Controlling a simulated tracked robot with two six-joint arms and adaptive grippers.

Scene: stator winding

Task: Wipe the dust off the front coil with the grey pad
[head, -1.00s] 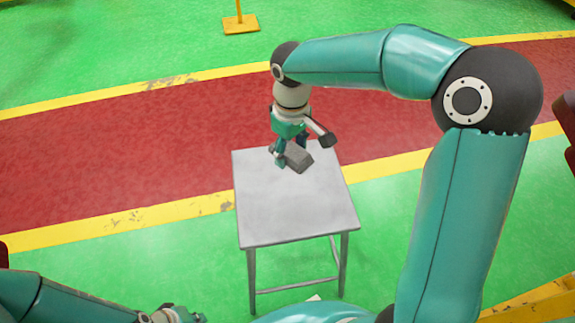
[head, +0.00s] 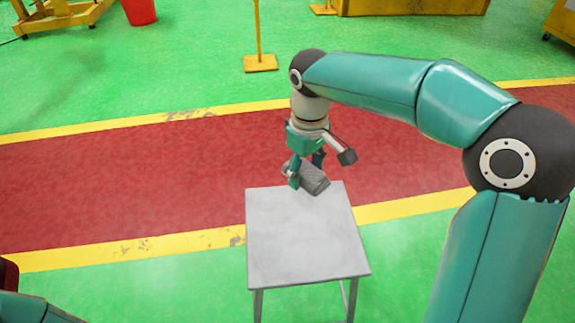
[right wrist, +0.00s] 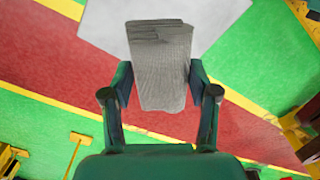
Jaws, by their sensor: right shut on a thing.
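The grey pad (head: 315,179) is a dark grey block in my right gripper (head: 306,170), at the far edge of the small table in the head view. In the right wrist view the pad (right wrist: 160,65) stands between the two fingers of the right gripper (right wrist: 159,82), which is shut on it. The pad is tilted in the head view and overlaps the table's far edge. I cannot tell whether it touches the table. No coil shows in either view. My left gripper is out of view; only a bit of my left arm shows at the bottom left.
The grey table (head: 305,240) has a bare top in the head view; its corner (right wrist: 105,22) also shows in the right wrist view. A yellow post base (head: 260,63), a red bucket (head: 139,11) and yellow equipment (head: 415,6) stand farther back. The floor around the table is clear.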

